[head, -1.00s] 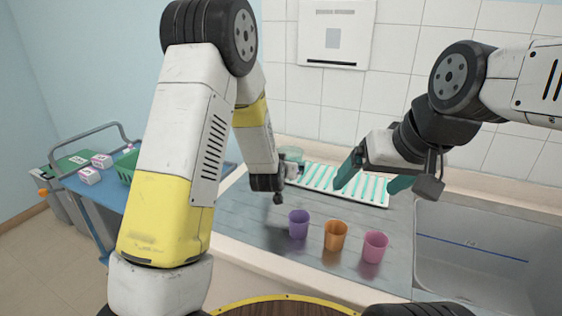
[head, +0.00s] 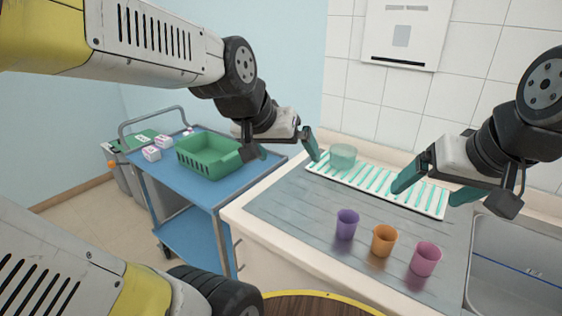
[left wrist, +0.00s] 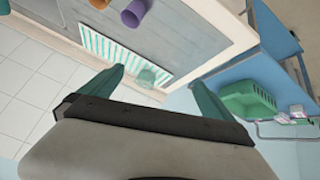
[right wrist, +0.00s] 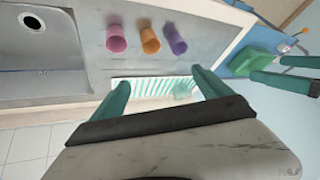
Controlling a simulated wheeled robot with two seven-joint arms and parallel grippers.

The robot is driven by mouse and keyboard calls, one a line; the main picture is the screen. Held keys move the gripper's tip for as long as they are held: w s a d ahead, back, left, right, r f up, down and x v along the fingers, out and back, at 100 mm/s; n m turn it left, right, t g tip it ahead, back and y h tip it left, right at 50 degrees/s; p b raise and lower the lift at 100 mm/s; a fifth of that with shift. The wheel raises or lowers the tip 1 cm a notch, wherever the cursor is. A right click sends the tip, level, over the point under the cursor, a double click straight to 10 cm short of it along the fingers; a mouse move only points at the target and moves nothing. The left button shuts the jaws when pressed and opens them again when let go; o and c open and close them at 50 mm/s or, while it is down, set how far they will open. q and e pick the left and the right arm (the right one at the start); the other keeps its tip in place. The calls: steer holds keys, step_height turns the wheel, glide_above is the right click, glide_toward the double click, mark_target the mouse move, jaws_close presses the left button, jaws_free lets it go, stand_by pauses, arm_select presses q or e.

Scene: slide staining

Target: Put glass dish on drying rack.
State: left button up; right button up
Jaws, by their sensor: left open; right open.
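The glass dish (head: 342,156) is a clear, pale teal round dish sitting on the left end of the drying rack (head: 437,210), a white tray with teal slats. It also shows in the left wrist view (left wrist: 152,76) and in the right wrist view (right wrist: 184,92). My left gripper (head: 283,150) is open and empty, left of the dish and apart from it. My right gripper (head: 435,188) is open and empty, over the right part of the rack.
Purple (head: 347,224), orange (head: 384,240) and pink (head: 425,259) cups stand on the grey counter in front of the rack. A sink (head: 515,265) is at the right. A blue cart (head: 200,190) at the left carries a green basket (head: 205,160) and small boxes.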

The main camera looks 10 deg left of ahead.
arm_select(q)
steer(key=s+a+g, duration=0.1)
steer(key=s, duration=0.6)
steer(key=shift+a+y, duration=0.3)
steer(key=shift+a, duration=0.05)
